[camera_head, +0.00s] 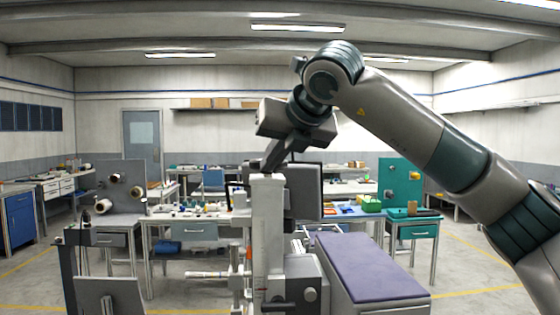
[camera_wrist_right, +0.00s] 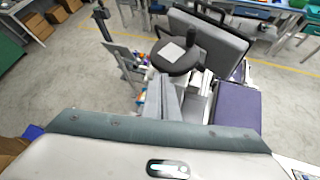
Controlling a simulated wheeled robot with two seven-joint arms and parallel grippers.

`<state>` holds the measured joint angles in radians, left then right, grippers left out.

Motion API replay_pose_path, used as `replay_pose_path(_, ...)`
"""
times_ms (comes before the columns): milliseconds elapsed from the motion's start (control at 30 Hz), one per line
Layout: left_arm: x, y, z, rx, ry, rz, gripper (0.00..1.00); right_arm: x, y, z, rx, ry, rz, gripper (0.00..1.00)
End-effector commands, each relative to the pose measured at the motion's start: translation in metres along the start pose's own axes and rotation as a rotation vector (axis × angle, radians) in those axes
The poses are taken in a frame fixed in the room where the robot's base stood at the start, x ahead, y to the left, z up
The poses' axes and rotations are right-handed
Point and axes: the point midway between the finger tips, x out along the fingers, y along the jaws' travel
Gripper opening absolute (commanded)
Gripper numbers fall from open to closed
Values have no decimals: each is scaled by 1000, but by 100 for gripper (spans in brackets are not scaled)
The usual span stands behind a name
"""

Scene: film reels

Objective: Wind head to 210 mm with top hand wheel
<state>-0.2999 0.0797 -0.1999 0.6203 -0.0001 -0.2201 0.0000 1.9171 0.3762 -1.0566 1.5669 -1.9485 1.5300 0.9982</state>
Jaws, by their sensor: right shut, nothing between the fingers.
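A pale upright column (camera_head: 267,225) stands in the middle of the head view. A dark grey flat head panel (camera_head: 304,190) is beside it; it also shows in the right wrist view (camera_wrist_right: 208,45). The black round top hand wheel (camera_wrist_right: 174,62) shows in the right wrist view, with an upright knob (camera_wrist_right: 195,35) and a pale square on its face. My right gripper (camera_head: 267,165) is shut and empty, pointing down at the column's top. In the wrist view its fingers (camera_wrist_right: 162,82) overlap the wheel's near edge; contact cannot be told. The height scale is unreadable. My left gripper is not in view.
A purple-topped bench (camera_head: 365,265) extends right of the column. A lower crank knob (camera_head: 310,294) is on the machine's front. A grey panel (camera_head: 108,296) stands at the lower left. Worktables with small items (camera_head: 195,218) stand behind; open floor (camera_head: 465,270) lies at right.

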Motion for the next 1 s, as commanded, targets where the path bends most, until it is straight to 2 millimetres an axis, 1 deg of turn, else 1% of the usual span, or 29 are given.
replay_pose_path(100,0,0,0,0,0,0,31,4,8,1,-1,1,1,0)
replay_pose_path(300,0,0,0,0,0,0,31,8,14,2,0,1,1,0)
replay_pose_path(1000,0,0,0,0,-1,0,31,10,13,4,0,0,0,0)
